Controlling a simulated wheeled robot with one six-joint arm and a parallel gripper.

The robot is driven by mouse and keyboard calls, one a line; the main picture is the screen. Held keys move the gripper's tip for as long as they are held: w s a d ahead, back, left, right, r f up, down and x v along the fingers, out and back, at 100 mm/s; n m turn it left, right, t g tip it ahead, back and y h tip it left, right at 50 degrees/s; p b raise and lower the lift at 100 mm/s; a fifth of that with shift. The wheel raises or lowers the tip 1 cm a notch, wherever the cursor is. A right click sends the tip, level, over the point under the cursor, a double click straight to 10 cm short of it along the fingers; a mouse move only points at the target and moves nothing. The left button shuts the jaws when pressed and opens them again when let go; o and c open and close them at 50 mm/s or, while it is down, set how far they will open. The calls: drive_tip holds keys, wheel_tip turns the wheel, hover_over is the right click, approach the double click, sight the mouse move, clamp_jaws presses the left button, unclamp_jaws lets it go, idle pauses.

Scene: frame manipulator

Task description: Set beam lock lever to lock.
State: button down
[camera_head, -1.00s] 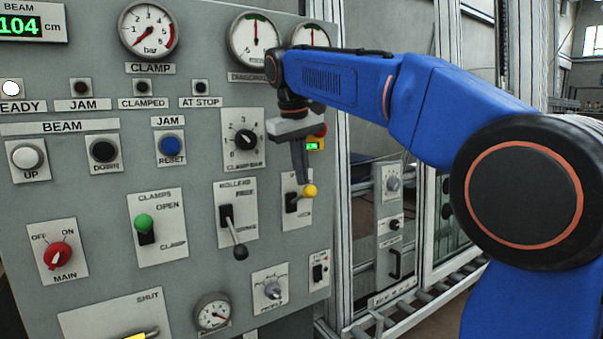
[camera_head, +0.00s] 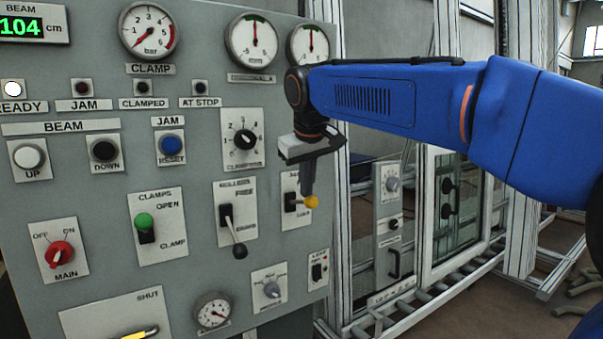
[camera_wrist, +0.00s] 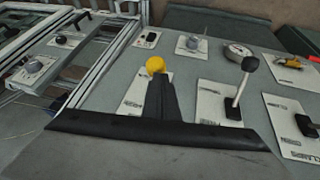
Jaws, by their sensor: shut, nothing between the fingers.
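The beam lock lever has a yellow ball knob (camera_head: 311,202) and sits on a white plate (camera_head: 290,214) at the right side of the grey panel. The plate's label is partly hidden, with only part of the lower word showing. My gripper (camera_head: 307,194) points down in front of this plate, shut and empty, its fingertips at or very near the yellow knob. In the wrist view the yellow knob (camera_wrist: 156,65) shows just beyond the tips of my closed fingers (camera_wrist: 160,82). I cannot tell whether they touch. The lever's shaft is mostly hidden behind the fingers.
Left of it is the rollers lever with a black knob (camera_head: 239,251), standing out from the panel. Below are a small switch (camera_head: 317,271) and a profile knob (camera_head: 271,290). A clamping dial (camera_head: 243,139) is above left. A metal frame (camera_head: 340,250) stands right of the panel.

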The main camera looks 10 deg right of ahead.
wheel_tip(320, 180, down, 8)
drive_tip(key=s+t+y, duration=0.1)
drive_tip(key=s+t, duration=0.1)
drive_tip(key=t, duration=0.3)
drive_tip(key=shift+s+d+f+m+y, duration=0.2)
drive_tip(key=shift+s+d+m+y, duration=0.1)
drive_tip(key=shift+d+m, duration=0.1)
drive_tip(key=shift+r, duration=0.85)
